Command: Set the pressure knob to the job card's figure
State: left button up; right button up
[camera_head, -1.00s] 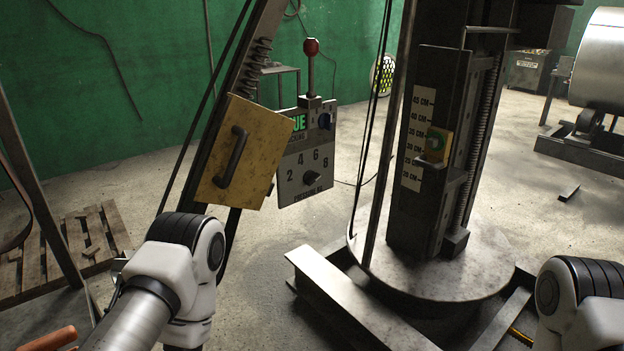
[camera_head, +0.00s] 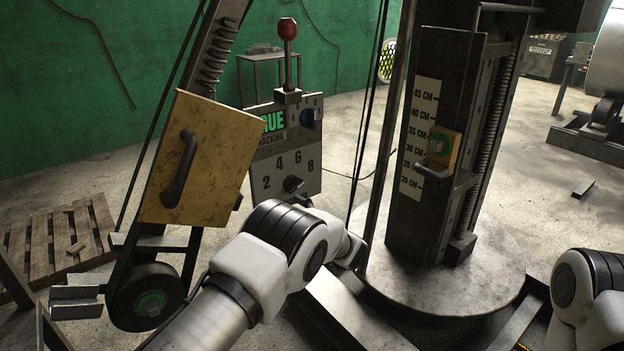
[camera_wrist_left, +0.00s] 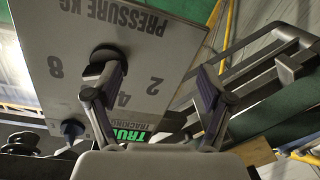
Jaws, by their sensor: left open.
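The pressure knob (camera_head: 292,184) is a dark knob low on the grey control panel (camera_head: 273,164), with the figures 2, 4, 6 and 8 around it. Its exact pointer setting is too small to tell. In the left wrist view the panel (camera_wrist_left: 175,22) appears upside down, and the knob (camera_wrist_left: 104,54) is partly behind my left-hand finger in the picture. My left gripper (camera_wrist_left: 160,78) is open and empty, with its fingers in front of the panel, off to one side of the knob. In the head view my arm hides most of it. I see no readable job card.
A column with a centimetre scale (camera_head: 419,140) stands to the right on a round base (camera_head: 470,275).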

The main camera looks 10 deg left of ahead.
aim_at(297, 187)
pick_arm(q)
jog(key=w+d+r+t, duration=0.1)
jog(key=w+d+r, duration=0.2)
jog(key=d, duration=0.4)
jog(key=shift+h, duration=0.3)
jog(key=x, duration=0.6)
jog(key=shift+s+a+r, duration=0.15)
jog(key=shift+a+r, duration=0.1)
jog(key=shift+a, duration=0.35)
jog(key=shift+w+a, duration=0.25)
jog(key=shift+a+r, duration=0.1)
jog(key=shift+a, duration=0.05)
jog(key=shift+s+r, duration=0.1)
jog(key=c, duration=1.2)
